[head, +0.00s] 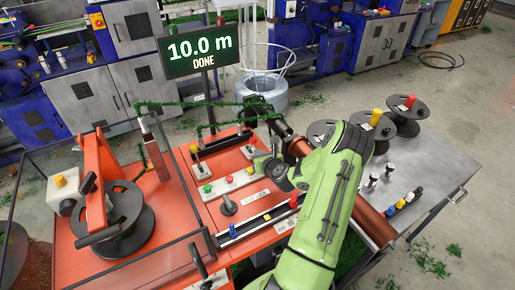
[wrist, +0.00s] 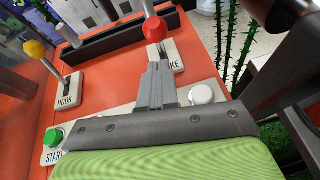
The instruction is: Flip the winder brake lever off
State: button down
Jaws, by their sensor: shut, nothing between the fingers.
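The brake lever (wrist: 154,28) has a red knob on a thin metal stem. It rises from a pale base plate (wrist: 178,58) whose label is partly hidden, showing "KE". My gripper (wrist: 156,70) is shut and empty, with its fingers just in front of the lever's base in the wrist view. They overlap part of the plate; I cannot tell if they touch the lever.
A yellow-knobbed HOOK lever (wrist: 35,50) stands to the left. A green START button (wrist: 54,137) and a white button (wrist: 202,94) are near the gripper. A display (head: 198,49) reads "10.0 m DONE". Spools (head: 380,128) stand on the right-hand table.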

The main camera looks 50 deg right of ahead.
jog(key=shift+w+d+r, duration=0.25)
jog(key=shift+w+r, duration=0.05)
jog(key=shift+w, duration=0.2)
jog(key=shift+w+d+r, duration=0.25)
jog(key=shift+w, duration=0.25)
jog(key=shift+r+p, duration=0.1)
jog(key=shift+p, duration=0.25)
